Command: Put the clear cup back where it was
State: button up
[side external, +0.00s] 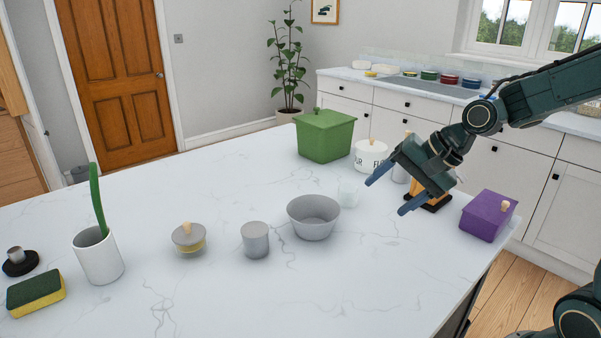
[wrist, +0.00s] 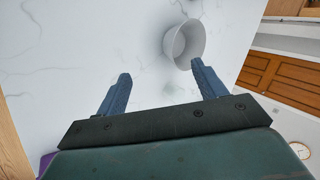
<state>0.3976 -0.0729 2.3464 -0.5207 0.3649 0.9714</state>
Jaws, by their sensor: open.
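A small clear cup (side external: 348,194) stands on the marble counter, just behind and to the right of the grey bowl (side external: 314,217). It is faint against the white surface. My gripper (side external: 385,198) is open and empty above the counter, to the right of the clear cup and apart from it. In the wrist view my two blue fingers (wrist: 161,70) are spread wide with nothing held between them. The grey bowl (wrist: 184,44) shows beyond the fingertips there. I cannot clearly make out the clear cup in the wrist view.
A green lidded box (side external: 325,137) and a white canister (side external: 370,156) stand behind. A purple box (side external: 487,216) is at the right edge. A grey cup (side external: 255,240), lidded jar (side external: 188,238), white holder (side external: 98,256) and sponge (side external: 36,293) are leftward. The front counter is clear.

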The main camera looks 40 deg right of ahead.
jog(key=s+a+r+n+g+h, duration=0.1)
jog(key=s+r+n+h, duration=0.2)
jog(key=s+n, duration=0.9)
jog(key=s+r, duration=0.2)
jog(key=s, duration=0.3)
jog(key=shift+s+a, duration=0.2)
jog(key=shift+s, duration=0.1)
